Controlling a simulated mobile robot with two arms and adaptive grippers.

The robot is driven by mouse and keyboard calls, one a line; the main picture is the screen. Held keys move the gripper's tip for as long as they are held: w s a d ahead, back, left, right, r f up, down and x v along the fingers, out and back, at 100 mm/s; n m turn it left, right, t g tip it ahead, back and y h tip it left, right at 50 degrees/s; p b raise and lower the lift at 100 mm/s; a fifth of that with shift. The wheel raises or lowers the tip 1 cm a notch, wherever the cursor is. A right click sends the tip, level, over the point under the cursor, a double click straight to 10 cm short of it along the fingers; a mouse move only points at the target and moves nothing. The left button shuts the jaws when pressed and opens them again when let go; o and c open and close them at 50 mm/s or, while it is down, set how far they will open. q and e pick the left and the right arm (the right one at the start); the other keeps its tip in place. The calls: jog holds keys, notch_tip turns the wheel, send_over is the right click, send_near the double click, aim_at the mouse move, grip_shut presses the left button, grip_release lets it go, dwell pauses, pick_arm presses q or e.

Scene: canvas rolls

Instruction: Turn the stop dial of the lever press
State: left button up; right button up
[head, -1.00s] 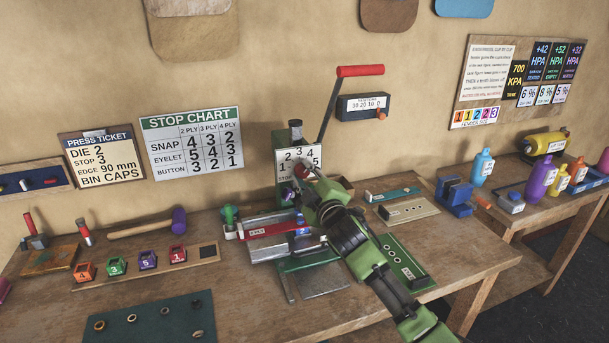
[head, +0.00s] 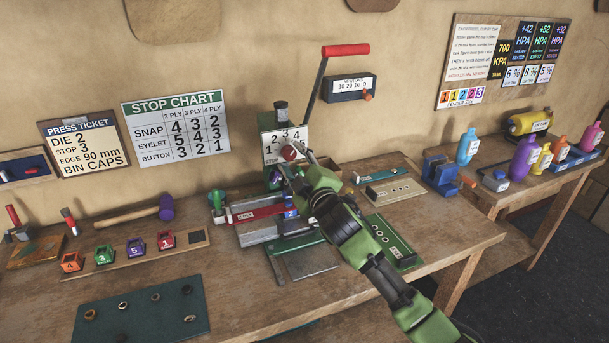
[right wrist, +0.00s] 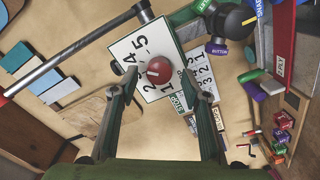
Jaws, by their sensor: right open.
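The lever press (head: 281,120) stands on the bench with its red-handled lever (head: 345,50) raised. Its white stop plate (head: 272,143) carries numbers around a round red dial knob (head: 289,153). In the right wrist view the knob (right wrist: 159,70) has a pale pointer mark; which number it points at I cannot tell surely. My right gripper (head: 293,172) is at the front of the plate. In the right wrist view its open fingers (right wrist: 163,88) lie on either side of the knob, with gaps between. My left gripper is not in view.
The stop chart (head: 175,127) and press ticket (head: 82,143) hang on the wall. The ticket reads die 2, stop 3. Coloured numbered dies (head: 104,255) and a mallet (head: 133,219) lie left of the press. A green board (head: 392,243) lies to its right.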

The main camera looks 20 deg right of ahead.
jog(key=s, duration=0.9)
jog(key=shift+s+d, duration=0.2)
jog(key=shift+s, duration=0.15)
